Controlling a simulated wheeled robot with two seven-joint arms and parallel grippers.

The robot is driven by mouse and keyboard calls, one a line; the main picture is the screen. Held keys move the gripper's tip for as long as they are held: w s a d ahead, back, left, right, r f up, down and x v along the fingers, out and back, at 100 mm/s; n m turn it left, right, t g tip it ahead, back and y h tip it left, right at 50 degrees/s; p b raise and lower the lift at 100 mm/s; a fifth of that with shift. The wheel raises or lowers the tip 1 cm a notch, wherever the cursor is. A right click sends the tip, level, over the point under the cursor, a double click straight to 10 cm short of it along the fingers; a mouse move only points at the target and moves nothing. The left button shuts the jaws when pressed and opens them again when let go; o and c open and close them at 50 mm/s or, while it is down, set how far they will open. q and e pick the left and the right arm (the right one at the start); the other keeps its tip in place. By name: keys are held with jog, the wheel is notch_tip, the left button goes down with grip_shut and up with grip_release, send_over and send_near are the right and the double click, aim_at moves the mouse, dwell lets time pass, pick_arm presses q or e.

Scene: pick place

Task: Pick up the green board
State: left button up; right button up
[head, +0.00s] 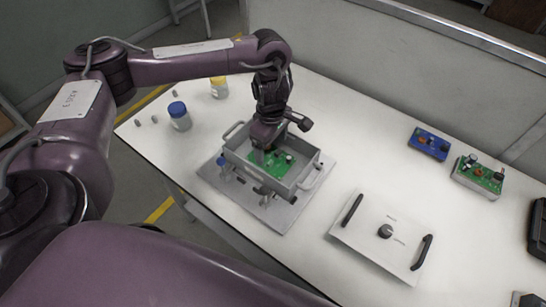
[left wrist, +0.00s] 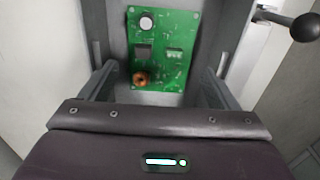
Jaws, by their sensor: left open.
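The green board (head: 283,161) lies inside a grey metal box with side handles (head: 308,176). In the left wrist view the green board (left wrist: 177,48) carries a round white-topped part, a copper coil, a dark block and a green connector. My left gripper (head: 266,152) reaches down into the box over the board. In the left wrist view its two fingers (left wrist: 160,85) are spread, one on each side of the board's near end, and hold nothing. The gripper hides part of the board in the head view. My right gripper does not show.
The box stands on a grey base plate (head: 290,214). A white lid with black handles (head: 366,241) lies to the right. A blue board (head: 429,143) and another green board (head: 477,178) lie farther right. Blue-capped (head: 180,118) and yellow-capped (head: 219,89) jars stand left.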

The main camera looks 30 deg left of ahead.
aim_at(272, 158)
pick_arm(q)
jog(key=shift+f+p, duration=0.5)
jog(key=shift+f, duration=1.75)
jog(key=shift+c, duration=0.2)
jog(key=c, duration=0.6)
jog(key=shift+r, duration=0.1)
